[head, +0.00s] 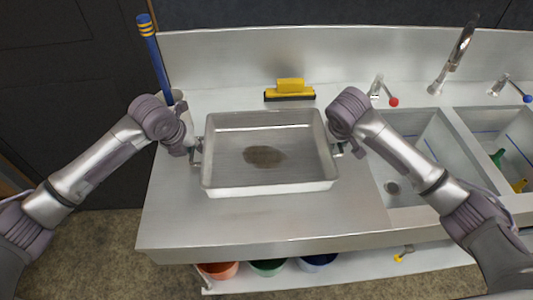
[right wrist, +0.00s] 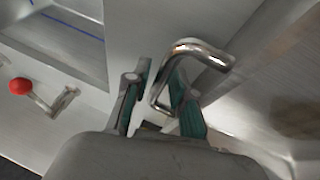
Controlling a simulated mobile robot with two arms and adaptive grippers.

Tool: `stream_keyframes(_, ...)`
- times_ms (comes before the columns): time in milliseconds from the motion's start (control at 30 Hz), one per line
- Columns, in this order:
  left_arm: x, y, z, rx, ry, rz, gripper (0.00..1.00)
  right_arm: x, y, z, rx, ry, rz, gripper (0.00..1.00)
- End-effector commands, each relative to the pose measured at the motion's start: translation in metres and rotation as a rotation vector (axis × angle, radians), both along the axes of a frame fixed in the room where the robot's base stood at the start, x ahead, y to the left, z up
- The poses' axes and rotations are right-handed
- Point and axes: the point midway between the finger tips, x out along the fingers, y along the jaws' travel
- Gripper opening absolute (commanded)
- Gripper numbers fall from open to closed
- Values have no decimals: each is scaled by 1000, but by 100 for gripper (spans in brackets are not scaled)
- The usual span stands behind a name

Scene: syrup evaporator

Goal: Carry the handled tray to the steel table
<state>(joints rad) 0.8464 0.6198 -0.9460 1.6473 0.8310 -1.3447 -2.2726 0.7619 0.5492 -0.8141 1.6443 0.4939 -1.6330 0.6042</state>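The handled tray (head: 270,188) is a wide, shallow steel pan with a brown patch on its floor. It appears level on the steel counter (head: 265,225), left of the sinks. My left gripper (head: 195,148) is at the tray's left handle; its fingers are too small to read. My right gripper (head: 341,150) is at the right handle. In the right wrist view the right gripper's fingers (right wrist: 158,95) stand apart, with the bent metal handle (right wrist: 205,52) between them. The bar is close to the right-hand finger, and a gap shows on the other side.
A yellow-handled squeegee (head: 290,88) lies behind the tray. A blue stick (head: 154,58) stands at the back left. Sinks (head: 410,150) and taps (head: 378,90) are on the right. Coloured buckets (head: 268,267) sit below. The counter in front of the tray is clear.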

Motion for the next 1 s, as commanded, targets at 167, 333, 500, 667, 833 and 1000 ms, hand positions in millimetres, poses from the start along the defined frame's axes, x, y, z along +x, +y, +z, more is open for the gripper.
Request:
stream_keyframes(167, 0, 0, 0, 0, 0, 0, 24, 0, 0, 0, 0, 0, 0, 25)
stream_keyframes(333, 0, 0, 0, 0, 0, 0, 4, 0, 0, 0, 0, 0, 0, 5)
stream_keyframes(500, 0, 0, 0, 0, 0, 0, 0, 0, 0, 0, 0, 0, 0, 0)
stream_keyframes(667, 0, 0, 0, 0, 0, 0, 0, 0, 0, 0, 0, 0, 0, 0)
stream_keyframes(833, 0, 0, 0, 1, 0, 0, 0, 0, 0, 0, 0, 0, 0, 0)
stream_keyframes(1000, 1, 0, 4, -1, -4, 0, 0, 1, 0, 3, 1, -4, 0, 0)
